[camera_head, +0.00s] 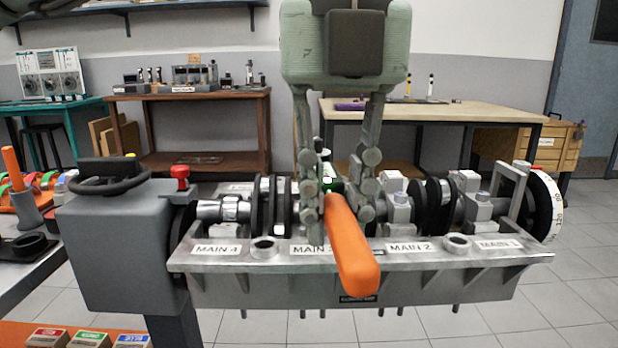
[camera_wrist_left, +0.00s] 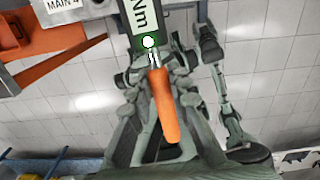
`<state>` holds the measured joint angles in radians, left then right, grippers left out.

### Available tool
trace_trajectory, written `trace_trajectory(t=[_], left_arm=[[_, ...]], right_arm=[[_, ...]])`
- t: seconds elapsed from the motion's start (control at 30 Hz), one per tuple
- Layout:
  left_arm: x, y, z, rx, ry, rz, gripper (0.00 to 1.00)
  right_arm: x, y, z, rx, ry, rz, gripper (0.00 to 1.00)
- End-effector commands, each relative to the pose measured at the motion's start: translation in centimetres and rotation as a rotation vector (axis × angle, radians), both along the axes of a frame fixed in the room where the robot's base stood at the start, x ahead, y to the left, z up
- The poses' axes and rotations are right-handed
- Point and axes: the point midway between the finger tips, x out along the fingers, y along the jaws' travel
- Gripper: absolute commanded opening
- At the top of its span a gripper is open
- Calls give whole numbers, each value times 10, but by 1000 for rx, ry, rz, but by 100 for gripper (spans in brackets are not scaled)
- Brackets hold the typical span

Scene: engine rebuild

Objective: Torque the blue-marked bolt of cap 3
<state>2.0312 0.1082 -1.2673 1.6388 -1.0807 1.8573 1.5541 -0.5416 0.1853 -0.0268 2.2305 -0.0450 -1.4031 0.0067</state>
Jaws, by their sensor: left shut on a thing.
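My left gripper (camera_head: 337,205) is shut on a torque wrench above the engine block (camera_head: 215,262), over the MAIN 3 label. The wrench's orange handle (camera_head: 353,250) points toward me in the head view, and its green-edged body shows between the fingers. In the left wrist view the orange handle (camera_wrist_left: 163,105) and a dark body with "Nm" (camera_wrist_left: 139,22) and a lit round spot are visible. Cap 3 and its blue-marked bolt are hidden behind the gripper and wrench. I cannot tell whether the wrench touches a bolt. My right gripper is not in view.
A grey box with a black handwheel (camera_head: 110,175) stands at the block's left end. A graduated white disc (camera_head: 546,205) is at its right end. Two round bosses (camera_head: 263,248) rise from the front rail. Labelled boxes (camera_head: 90,339) sit at bottom left. Benches stand behind.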

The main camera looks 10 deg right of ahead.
Motion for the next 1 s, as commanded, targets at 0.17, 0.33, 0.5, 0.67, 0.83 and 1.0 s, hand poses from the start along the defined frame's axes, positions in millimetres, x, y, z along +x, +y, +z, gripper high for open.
trace_trajectory(t=[0.17,0.33,0.5,0.67,0.83,1.0], left_arm=[[0,0,2,-1,-1,0,0],[0,0,5,-1,-1,0,0],[0,0,7,-1,-1,0,0],[0,0,10,-1,-1,0,0],[0,0,11,-1,-1,0,0],[0,0,11,-1,-1,0,0]], right_arm=[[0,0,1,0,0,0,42],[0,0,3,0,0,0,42],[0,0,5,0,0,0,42],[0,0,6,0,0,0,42],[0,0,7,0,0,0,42],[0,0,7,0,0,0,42]])
